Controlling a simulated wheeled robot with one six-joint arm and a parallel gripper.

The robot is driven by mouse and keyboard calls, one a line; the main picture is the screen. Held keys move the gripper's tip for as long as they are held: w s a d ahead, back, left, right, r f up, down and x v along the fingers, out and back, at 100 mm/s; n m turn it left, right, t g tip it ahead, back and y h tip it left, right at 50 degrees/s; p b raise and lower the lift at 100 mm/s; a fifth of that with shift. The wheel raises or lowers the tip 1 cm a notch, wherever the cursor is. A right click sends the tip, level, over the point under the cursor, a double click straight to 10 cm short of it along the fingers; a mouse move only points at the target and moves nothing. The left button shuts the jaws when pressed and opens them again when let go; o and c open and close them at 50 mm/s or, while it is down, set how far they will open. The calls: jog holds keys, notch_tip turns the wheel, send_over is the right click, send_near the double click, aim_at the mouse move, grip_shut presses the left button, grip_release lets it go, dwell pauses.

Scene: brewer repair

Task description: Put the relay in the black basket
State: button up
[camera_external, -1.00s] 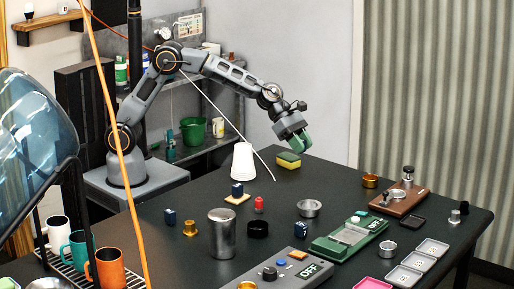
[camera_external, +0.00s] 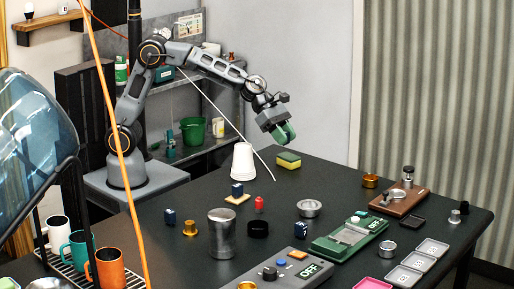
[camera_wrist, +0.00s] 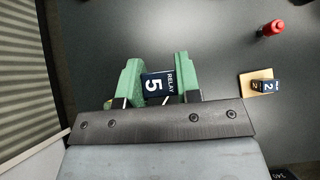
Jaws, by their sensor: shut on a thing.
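The held relay cannot be made out in the external view. The black basket (camera_external: 258,229), seen as a low round black cup, stands on the middle of the table, well in front of my gripper. I cannot see inside it clearly.
Other dark blue blocks stand at left (camera_external: 170,216), on a wooden pad (camera_external: 230,201) and near the green scale (camera_external: 335,247). A white cup (camera_external: 242,161), yellow-green sponge (camera_external: 288,160), red object (camera_external: 259,204), steel canister (camera_external: 221,235) and silver basket (camera_external: 309,208) stand around.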

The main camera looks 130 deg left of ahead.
jog(key=w+d+f+m+g+h+p, duration=0.1)
jog(key=w+d+m+h+p, duration=0.45)
jog(key=d, duration=0.95)
jog(key=w+d+f+m+g+h+p, duration=0.1)
jog(key=w+d+m+g+p, duration=0.3)
jog(key=w+d, duration=0.8)
jog(key=s+f+b, duration=0.1)
jog(key=f+b, duration=0.1)
jog(key=s+d+f+t+b, duration=0.1)
jog(key=f+b, duration=0.1)
jog(key=f, duration=0.1)
jog(key=s+d+f+t+b, duration=0.1)
jog(key=f+b, duration=0.1)
jog(key=shift+s+d+f+n, duration=0.15)
jog(key=shift+d+f+n, duration=0.1)
jog(key=shift+f, duration=0.15)
jog(key=o, duration=1)
jog(key=shift+r, duration=0.15)
notch_tip(320, 180, up, 7)
jog(key=p, duration=0.6)
